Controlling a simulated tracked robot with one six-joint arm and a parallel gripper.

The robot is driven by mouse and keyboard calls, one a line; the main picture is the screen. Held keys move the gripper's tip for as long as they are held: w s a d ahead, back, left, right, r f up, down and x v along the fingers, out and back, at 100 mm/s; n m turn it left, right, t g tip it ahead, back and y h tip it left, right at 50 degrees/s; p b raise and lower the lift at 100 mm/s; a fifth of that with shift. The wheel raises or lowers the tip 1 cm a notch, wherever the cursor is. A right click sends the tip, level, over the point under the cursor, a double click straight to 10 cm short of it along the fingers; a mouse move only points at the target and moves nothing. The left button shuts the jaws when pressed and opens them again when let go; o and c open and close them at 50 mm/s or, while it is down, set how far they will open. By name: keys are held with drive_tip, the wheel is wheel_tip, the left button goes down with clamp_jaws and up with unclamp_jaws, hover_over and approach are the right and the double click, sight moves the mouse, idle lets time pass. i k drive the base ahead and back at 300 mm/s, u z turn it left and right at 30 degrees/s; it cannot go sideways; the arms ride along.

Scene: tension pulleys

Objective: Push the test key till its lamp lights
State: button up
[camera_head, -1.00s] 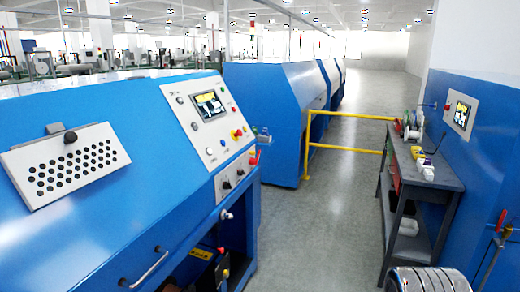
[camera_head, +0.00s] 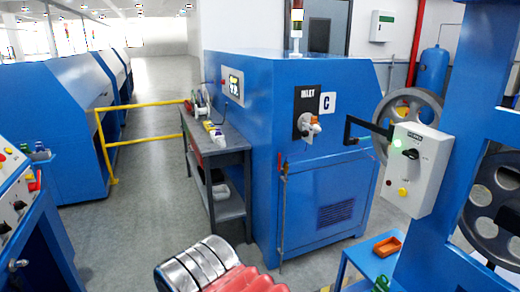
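No key that I can read as the test key shows; labels are too small. A grey-white control box (camera_head: 415,168) at the right carries a glowing green lamp (camera_head: 397,143), a black knob (camera_head: 411,154) and a yellow button (camera_head: 403,191). A console (camera_head: 12,190) with knobs and buttons is cut off at the left edge. My gripper is not in view.
A grey workbench (camera_head: 222,145) with spools stands against the blue cabinet (camera_head: 325,190). A yellow rail (camera_head: 140,105) stands left of it. Grey floor (camera_head: 125,230) is open at lower left.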

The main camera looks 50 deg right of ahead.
sight(402, 192)
drive_tip(key=z, duration=2.7)
